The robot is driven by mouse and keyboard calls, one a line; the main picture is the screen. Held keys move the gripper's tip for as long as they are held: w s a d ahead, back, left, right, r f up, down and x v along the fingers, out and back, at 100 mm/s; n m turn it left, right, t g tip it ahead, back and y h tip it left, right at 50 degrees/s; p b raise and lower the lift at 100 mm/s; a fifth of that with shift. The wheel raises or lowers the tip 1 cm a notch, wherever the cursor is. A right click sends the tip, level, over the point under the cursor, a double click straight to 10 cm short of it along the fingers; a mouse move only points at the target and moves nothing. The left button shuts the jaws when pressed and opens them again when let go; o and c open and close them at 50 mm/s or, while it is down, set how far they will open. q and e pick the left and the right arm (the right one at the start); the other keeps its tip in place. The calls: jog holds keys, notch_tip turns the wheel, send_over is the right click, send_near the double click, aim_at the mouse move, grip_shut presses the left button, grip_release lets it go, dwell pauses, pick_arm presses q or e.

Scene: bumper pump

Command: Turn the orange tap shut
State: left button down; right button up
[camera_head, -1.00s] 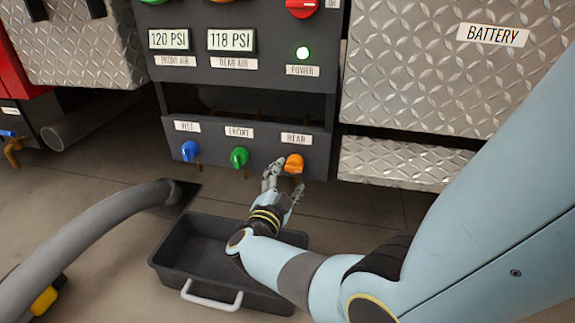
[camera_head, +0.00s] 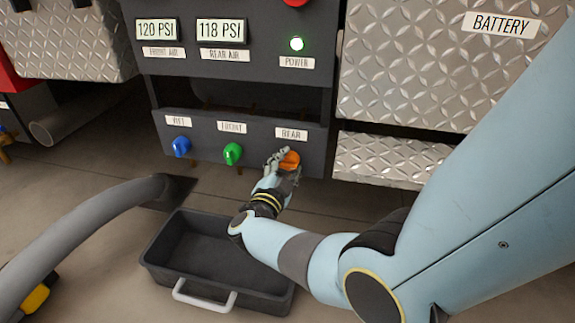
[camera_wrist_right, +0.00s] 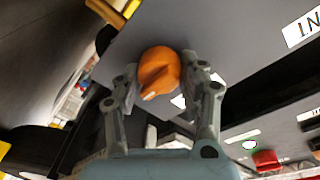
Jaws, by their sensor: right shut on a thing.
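The orange tap (camera_head: 290,160) sits on the dark panel under the REAR label. My right gripper (camera_head: 281,160) is at the tap, with its fingers around it. In the right wrist view the orange tap (camera_wrist_right: 158,72) lies between the two fingers of my right gripper (camera_wrist_right: 160,80), which are shut on it. The tap's pale pointer mark shows on its lower side in that view. My left gripper is in neither view now.
A blue tap (camera_head: 181,146) and a green tap (camera_head: 232,153) are to the left on the same panel. A black tray (camera_head: 160,262) with a pale handle stands on the floor below. A thick grey hose (camera_head: 80,225) lies at the left.

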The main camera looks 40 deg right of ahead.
jog(key=shift+c, duration=1.2)
